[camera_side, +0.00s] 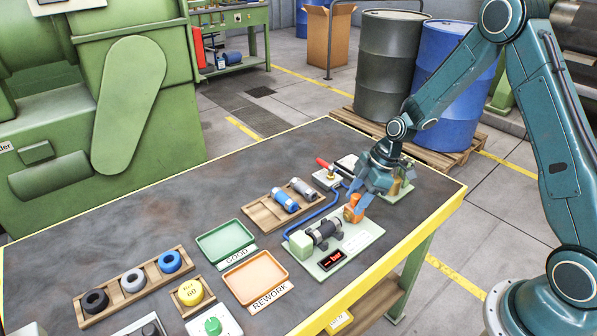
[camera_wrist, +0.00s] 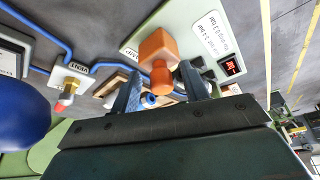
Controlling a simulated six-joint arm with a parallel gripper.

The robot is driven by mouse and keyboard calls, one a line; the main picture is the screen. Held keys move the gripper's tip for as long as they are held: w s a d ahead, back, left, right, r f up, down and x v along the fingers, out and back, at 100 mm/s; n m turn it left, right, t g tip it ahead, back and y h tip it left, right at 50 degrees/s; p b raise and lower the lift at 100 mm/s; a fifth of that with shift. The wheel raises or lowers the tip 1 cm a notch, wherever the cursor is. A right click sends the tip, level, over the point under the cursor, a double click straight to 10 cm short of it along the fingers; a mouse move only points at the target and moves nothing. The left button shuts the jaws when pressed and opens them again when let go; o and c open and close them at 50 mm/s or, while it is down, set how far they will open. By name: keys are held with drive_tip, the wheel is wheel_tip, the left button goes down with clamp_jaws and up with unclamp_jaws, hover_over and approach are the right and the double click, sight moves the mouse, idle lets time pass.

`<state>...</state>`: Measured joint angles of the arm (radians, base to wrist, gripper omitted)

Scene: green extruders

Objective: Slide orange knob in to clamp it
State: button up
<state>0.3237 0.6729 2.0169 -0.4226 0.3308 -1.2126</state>
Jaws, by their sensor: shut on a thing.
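The orange knob (camera_side: 352,213) stands at the right end of a pale green test fixture (camera_side: 362,238). A dark cylindrical part (camera_side: 322,231) lies on the fixture between the knob and a light green block (camera_side: 300,244). My gripper (camera_side: 365,198) reaches down from the upper right and is shut on the orange knob. In the wrist view the knob (camera_wrist: 160,72) shows between the two fingers of my gripper (camera_wrist: 160,88), below its square orange block. The contact itself is partly hidden, and I cannot tell the gap between knob side and cylinder.
A red digital display (camera_side: 332,259) sits at the fixture's front. A blue hose (camera_side: 310,216) and a valve with a red handle (camera_side: 327,169) lie behind. Left are a wooden tray with two cylinders (camera_side: 284,205), a green tray (camera_side: 225,241) and an orange tray (camera_side: 256,277).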

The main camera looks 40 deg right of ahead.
sight(350, 211)
drive_tip(key=shift+s+a+f, duration=0.1)
drive_tip(key=shift+s+f, duration=0.05)
drive_tip(key=shift+f, duration=0.25)
drive_tip(key=shift+a, duration=1.05)
drive_tip(key=shift+o, duration=1.2)
drive_tip(key=shift+r, duration=2.35)
drive_tip(key=shift+r, duration=0.15)
drive_tip(key=shift+r, duration=1.9)
